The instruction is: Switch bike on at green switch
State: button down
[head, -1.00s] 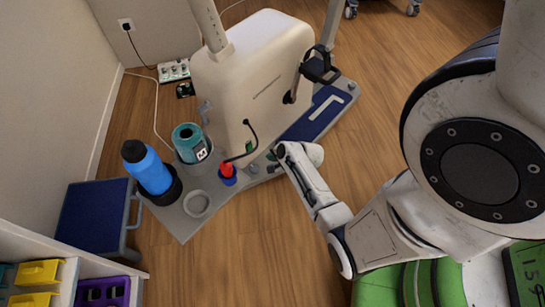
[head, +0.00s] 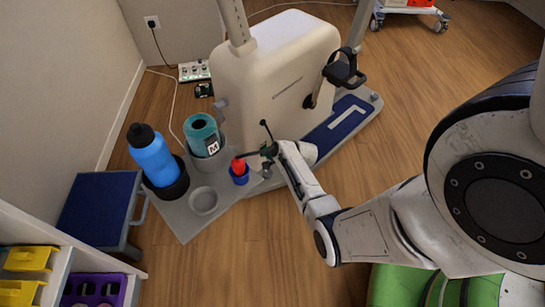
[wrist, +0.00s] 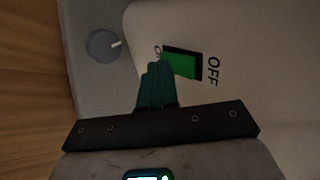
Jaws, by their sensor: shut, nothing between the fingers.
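The white exercise bike (head: 290,70) stands on a grey base. In the wrist view the green switch (wrist: 184,64) sits in a black frame on the bike's light housing, with "OFF" printed at its right and a partly covered "ON" at its left. My gripper (wrist: 157,68) is shut and empty, its teal fingertips close to the "ON" end. I cannot tell whether they touch. In the head view my gripper (head: 268,152) is at the bike's lower front corner. The switch cannot be made out clearly there.
A grey knob (wrist: 102,45) is left of the switch. On the base stand a red-topped object in a blue cup (head: 239,172), a teal container (head: 203,135), a blue bottle (head: 152,155) and an empty round holder (head: 203,201). Wooden floor is clear in front.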

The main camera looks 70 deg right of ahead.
jog(key=shift+w+f, duration=0.1)
jog(key=shift+w, duration=0.05)
dwell(0.3)
jog(key=shift+r+p, duration=0.85)
jog(key=shift+p, duration=0.05)
